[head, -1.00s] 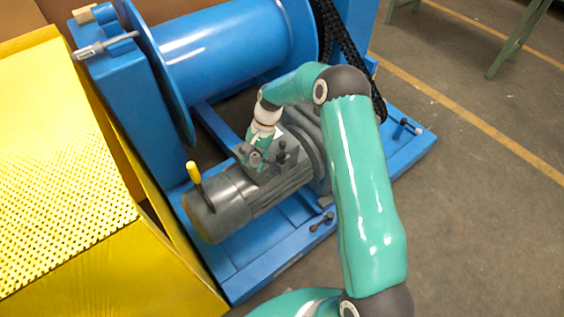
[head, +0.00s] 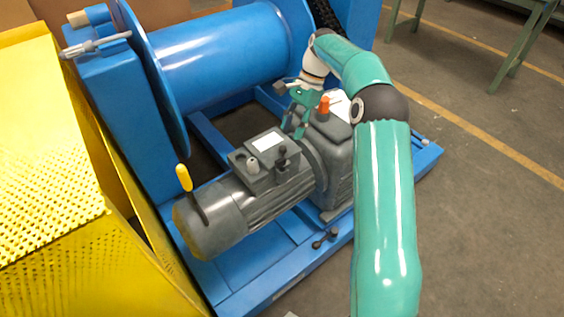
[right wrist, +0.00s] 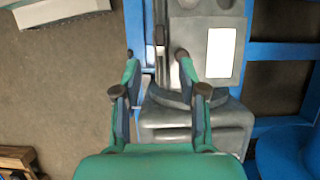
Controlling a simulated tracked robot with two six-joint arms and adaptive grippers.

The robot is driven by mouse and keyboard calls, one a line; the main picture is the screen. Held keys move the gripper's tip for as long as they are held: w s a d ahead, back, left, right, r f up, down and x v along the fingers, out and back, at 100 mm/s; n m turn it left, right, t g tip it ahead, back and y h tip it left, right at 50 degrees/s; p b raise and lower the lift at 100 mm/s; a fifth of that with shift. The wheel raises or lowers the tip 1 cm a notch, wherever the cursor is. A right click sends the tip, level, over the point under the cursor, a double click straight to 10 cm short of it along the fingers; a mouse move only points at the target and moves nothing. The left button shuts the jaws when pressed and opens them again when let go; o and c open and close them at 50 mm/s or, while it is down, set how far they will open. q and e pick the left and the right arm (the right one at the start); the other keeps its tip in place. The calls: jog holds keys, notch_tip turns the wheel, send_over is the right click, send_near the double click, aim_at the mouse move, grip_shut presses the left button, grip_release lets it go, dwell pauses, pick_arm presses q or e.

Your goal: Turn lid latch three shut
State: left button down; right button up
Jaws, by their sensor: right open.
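The grey motor (head: 235,205) lies on the blue frame. The terminal box (head: 262,172) on top of it has a lid with a white label, a light grey knob (head: 253,167) and black knobs (head: 282,158). I cannot tell which of these is lid latch three. My right gripper (head: 297,130) is behind the terminal box, beside the gearbox, pointing down. In the right wrist view its fingers (right wrist: 156,65) are apart, with nothing held between them. My left gripper is not in view.
The grey gearbox (head: 338,160) carries an orange-capped plug (head: 324,108) close to my right gripper. A yellow-handled lever (head: 185,180) rises at the motor's left end. The blue drum (head: 220,50) stands behind. A yellow perforated guard (head: 45,170) fills the left.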

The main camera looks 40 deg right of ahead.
aim_at(281, 159)
jog(key=b+x, duration=0.3)
jog(key=x, duration=0.7)
jog(key=shift+a+f, duration=0.1)
jog(key=shift+f, duration=0.2)
jog(key=shift+w, duration=0.1)
grip_shut()
